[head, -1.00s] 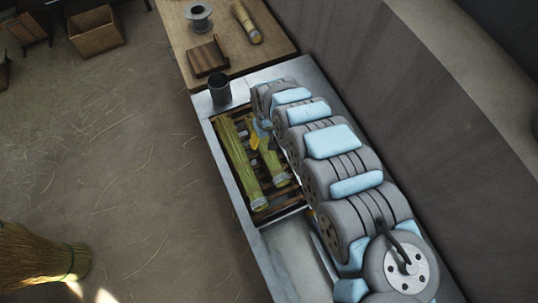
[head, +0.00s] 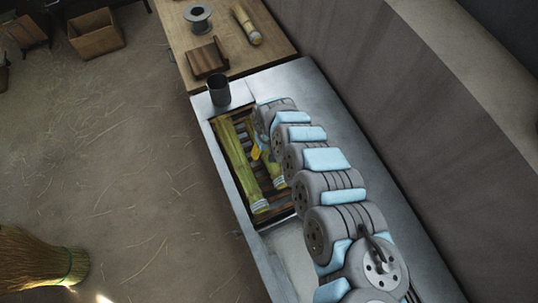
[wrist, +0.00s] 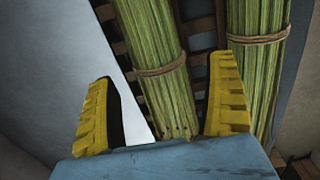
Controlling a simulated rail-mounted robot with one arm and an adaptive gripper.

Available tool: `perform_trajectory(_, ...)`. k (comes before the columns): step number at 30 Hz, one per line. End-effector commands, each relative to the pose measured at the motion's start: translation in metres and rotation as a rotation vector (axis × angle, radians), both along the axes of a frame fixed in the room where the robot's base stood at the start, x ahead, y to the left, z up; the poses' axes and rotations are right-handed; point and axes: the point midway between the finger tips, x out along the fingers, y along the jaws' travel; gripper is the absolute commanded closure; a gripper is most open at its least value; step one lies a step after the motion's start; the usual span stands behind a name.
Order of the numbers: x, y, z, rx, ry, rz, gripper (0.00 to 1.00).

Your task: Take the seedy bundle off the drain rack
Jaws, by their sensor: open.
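Two green stalk bundles lie side by side on the dark slatted drain rack (head: 240,117) in the head view. The bundle nearer my arm (head: 273,172) is partly covered by my gripper (head: 257,151). In the wrist view this bundle (wrist: 152,45), with a tied band and dark specks near its cut end, runs between the open yellow fingers of my gripper (wrist: 165,118). The fingers stand apart from it, one on each side. The other bundle (head: 240,165), also banded, lies outside the fingers, at the right in the wrist view (wrist: 258,65). I see no specks on it.
A dark cup (head: 218,90) stands on the rim at the rack's far end. Beyond it, a wooden table (head: 245,62) holds a wire spool (head: 199,18), a wooden block (head: 207,60) and a pale bundle (head: 246,24). A wall runs along the right.

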Motion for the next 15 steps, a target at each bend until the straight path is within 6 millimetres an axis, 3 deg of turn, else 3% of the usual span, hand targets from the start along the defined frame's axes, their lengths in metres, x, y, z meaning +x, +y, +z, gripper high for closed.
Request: perform_trajectory(15,-0.001,-0.001,-0.038,0.001,0.001,0.001,0.13)
